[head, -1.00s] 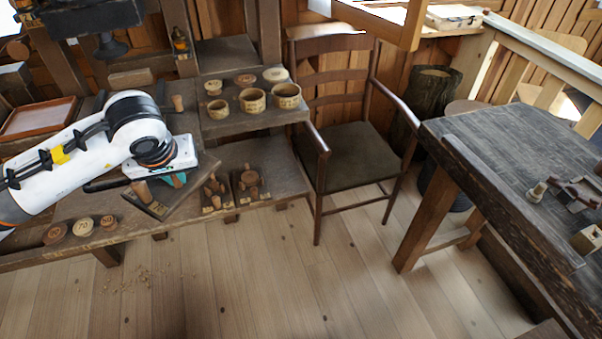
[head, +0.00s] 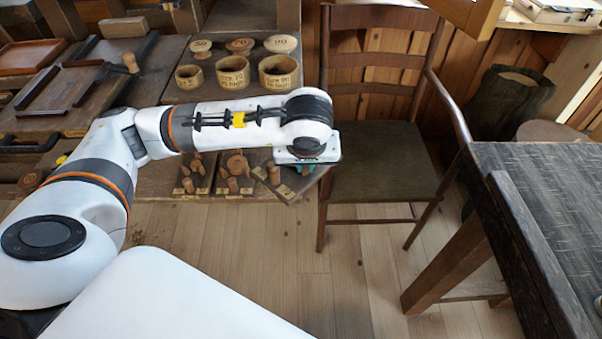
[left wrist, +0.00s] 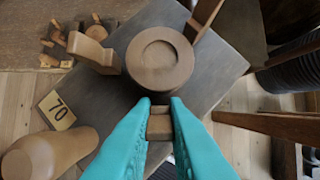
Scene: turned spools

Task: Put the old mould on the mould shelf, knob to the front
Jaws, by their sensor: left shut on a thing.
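My left gripper (head: 308,165) is shut on the old mould (head: 297,186), a dark square board with wooden pegs and a pale tag. In the left wrist view the teal fingers (left wrist: 160,108) pinch a small wooden piece beside the round centre post of the mould (left wrist: 160,65). The tag reads 70, and the big rounded knob (left wrist: 40,157) is at the lower left. In the head view the knob (head: 273,174) is at the mould's left. The mould hangs tilted at the right end of the low mould shelf (head: 155,185). My right gripper is out of view.
Two similar moulds (head: 236,172) stand on the low shelf just left. Wooden rings (head: 232,72) and discs (head: 280,44) sit on the raised shelf behind. An armchair (head: 385,175) is close on the right, with a dark workbench (head: 550,190) beyond it.

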